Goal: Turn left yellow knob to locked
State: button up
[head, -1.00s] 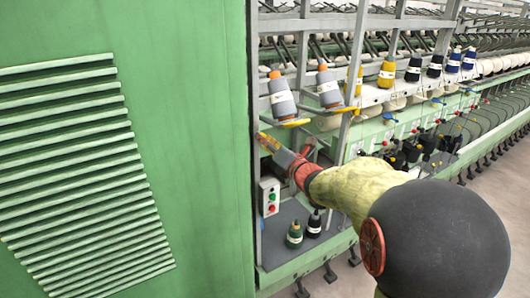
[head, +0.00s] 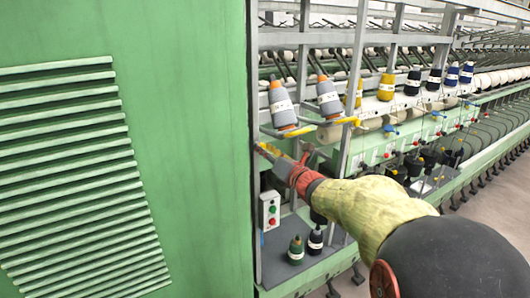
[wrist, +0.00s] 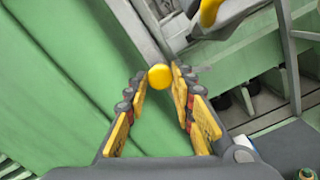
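A round yellow knob (wrist: 160,77) shows in the wrist view, just at the tips of my gripper (wrist: 155,88). The two yellow-padded fingers are spread to either side of it, with the tips close to its edges; I cannot tell whether they touch it. The knob sits near a grey metal edge on the green machine. In the head view my gripper (head: 267,150) reaches to the grey post beside the large green panel, and the knob cannot be made out there. Its locked or unlocked position cannot be read.
A large green louvred panel (head: 200,130) stands at left. Grey-and-orange spools (head: 282,104) hang above my gripper. A control box (head: 269,210) with red and green buttons is below it. A green bottle-shaped cone (head: 296,250) stands on the grey shelf.

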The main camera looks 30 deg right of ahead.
jog(key=o, duration=0.5)
jog(key=shift+s+d, duration=0.15)
jog(key=shift+s, duration=3.8)
jog(key=shift+f, duration=0.1)
